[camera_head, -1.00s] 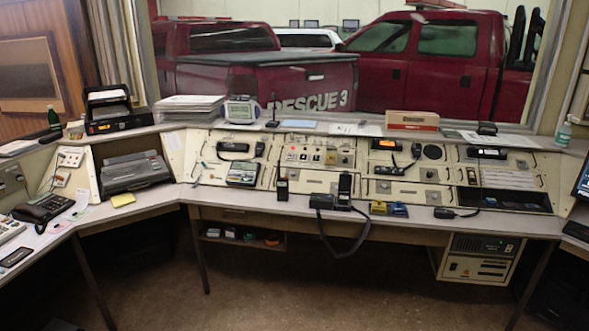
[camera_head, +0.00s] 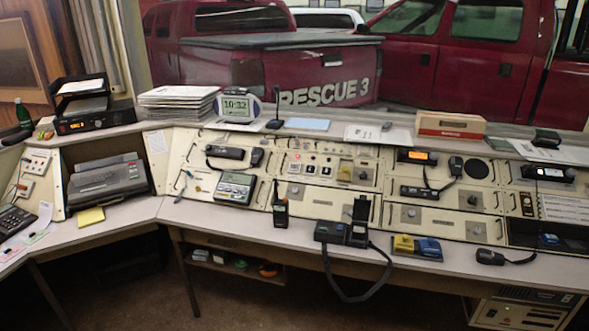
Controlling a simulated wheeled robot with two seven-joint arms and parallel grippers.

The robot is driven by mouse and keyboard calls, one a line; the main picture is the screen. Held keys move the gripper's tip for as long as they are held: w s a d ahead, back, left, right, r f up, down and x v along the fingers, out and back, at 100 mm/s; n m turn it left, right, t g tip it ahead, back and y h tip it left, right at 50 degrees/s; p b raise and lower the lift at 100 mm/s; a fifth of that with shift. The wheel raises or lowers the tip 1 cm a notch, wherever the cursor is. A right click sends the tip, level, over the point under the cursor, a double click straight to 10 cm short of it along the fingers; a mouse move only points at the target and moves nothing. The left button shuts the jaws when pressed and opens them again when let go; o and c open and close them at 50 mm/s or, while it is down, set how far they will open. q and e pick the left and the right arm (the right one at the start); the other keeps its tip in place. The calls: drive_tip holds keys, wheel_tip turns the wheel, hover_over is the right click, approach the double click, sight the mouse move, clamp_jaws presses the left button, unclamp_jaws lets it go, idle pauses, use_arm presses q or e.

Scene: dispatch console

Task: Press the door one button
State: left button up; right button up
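A cream button panel (camera_head: 330,168) is set in the middle of the sloped console. The labels are too small to read, so I cannot tell which button is door one. Neither of my grippers is in view.
A handheld radio (camera_head: 280,206) stands on the desk edge below the panel. A black device with a looped strap (camera_head: 345,235) and yellow and blue items (camera_head: 417,246) sit to its right. A digital clock (camera_head: 238,106) stands on the shelf above. Floor below is open.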

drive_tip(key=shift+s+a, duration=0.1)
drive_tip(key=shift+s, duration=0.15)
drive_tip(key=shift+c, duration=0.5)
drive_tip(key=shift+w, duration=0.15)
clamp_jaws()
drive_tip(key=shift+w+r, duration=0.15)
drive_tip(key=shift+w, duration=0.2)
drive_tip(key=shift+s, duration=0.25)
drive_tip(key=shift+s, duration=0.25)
